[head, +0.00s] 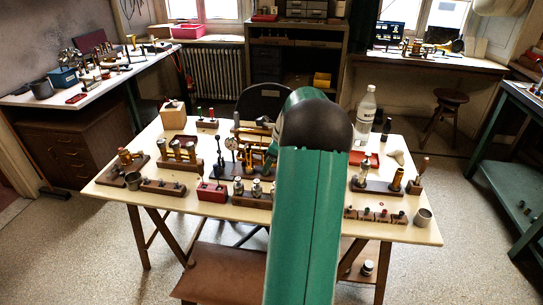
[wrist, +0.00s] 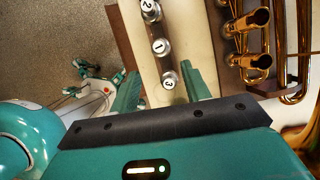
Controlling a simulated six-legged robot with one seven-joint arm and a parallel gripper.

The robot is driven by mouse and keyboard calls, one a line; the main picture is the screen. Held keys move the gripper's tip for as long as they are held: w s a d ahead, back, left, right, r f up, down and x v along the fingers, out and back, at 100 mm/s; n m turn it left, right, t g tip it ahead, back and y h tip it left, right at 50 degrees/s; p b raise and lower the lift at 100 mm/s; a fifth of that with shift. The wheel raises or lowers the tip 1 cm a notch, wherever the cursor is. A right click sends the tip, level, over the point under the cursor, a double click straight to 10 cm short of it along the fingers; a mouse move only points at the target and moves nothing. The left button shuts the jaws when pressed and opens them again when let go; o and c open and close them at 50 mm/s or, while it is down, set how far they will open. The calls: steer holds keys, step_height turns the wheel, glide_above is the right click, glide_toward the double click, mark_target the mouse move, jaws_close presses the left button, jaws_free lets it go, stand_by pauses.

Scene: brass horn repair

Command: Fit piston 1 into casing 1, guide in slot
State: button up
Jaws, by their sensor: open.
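In the wrist view, three silver piston caps stand in a row: a cap marked 2 (wrist: 150,10), a middle cap (wrist: 160,46) and a near cap (wrist: 169,80). The near two numbers are hard to read for certain. My gripper (wrist: 161,71) is open, with its fingers on either side of the near cap and no clear contact. Brass tubes with open mouths (wrist: 256,62) of the horn lie to the right; which is casing 1 and its slot I cannot tell. In the head view, the piston rack (head: 250,201) stands near the front edge, and my arm hides part of the horn (head: 258,150).
The white table (head: 110,182) is crowded. A red block (head: 212,191) stands left of the rack, and brass cylinders on a wooden base (head: 180,152) are farther back.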

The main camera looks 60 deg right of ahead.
mark_target(258, 181)
steer(key=x, duration=1)
steer(key=shift+f, duration=0.1)
jaws_close()
step_height(258, 181, up, 10)
stand_by(2.0)
